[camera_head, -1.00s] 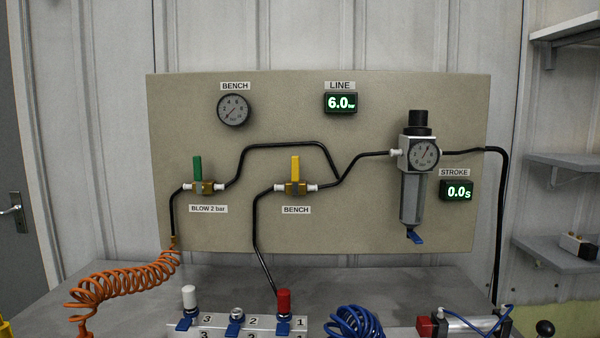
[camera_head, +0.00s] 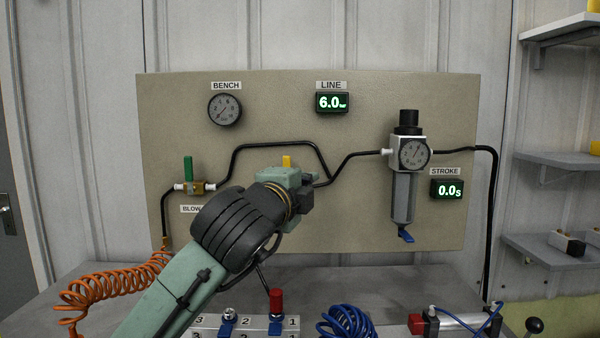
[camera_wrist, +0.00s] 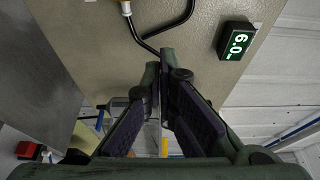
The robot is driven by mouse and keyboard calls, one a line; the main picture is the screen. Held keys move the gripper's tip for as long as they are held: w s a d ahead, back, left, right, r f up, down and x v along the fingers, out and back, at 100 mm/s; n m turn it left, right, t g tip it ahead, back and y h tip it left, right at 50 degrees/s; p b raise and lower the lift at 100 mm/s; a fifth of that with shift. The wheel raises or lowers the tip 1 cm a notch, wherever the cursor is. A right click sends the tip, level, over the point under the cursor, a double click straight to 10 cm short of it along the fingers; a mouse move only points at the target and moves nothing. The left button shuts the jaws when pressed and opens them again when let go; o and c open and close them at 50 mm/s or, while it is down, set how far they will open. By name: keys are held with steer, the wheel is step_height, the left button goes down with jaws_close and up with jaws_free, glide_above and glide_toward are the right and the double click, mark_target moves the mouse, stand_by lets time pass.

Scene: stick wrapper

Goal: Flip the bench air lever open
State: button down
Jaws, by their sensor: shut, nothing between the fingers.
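The yellow bench air lever (camera_head: 287,161) is on the wall panel, and only its upper end shows above my arm in the head view. It stands upright, across the line of its valve. The valve body and the lower BENCH label are hidden behind my arm. My gripper (camera_wrist: 160,62) is shut and empty, its fingers pointing toward the panel in the wrist view. In the head view the gripper overlaps the valve area, with its fingertips hidden, so I cannot tell whether it touches the lever. The lever is not clearly visible in the wrist view.
A green blow lever (camera_head: 188,168) stands upright to the left. Black hose (camera_head: 265,145) arches above the valve. The filter regulator (camera_head: 404,185) is to the right. The bench gauge (camera_head: 225,109) hangs above; the line display (camera_head: 332,102) reads 6.0. An orange coiled hose (camera_head: 110,285) lies lower left.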

steer(key=shift+f, duration=0.15)
steer(key=w+p, duration=0.5)
steer(key=w, duration=0.4)
steer(key=shift+w+a, duration=0.15)
steer(key=shift+w, duration=0.15)
stand_by(0.5)
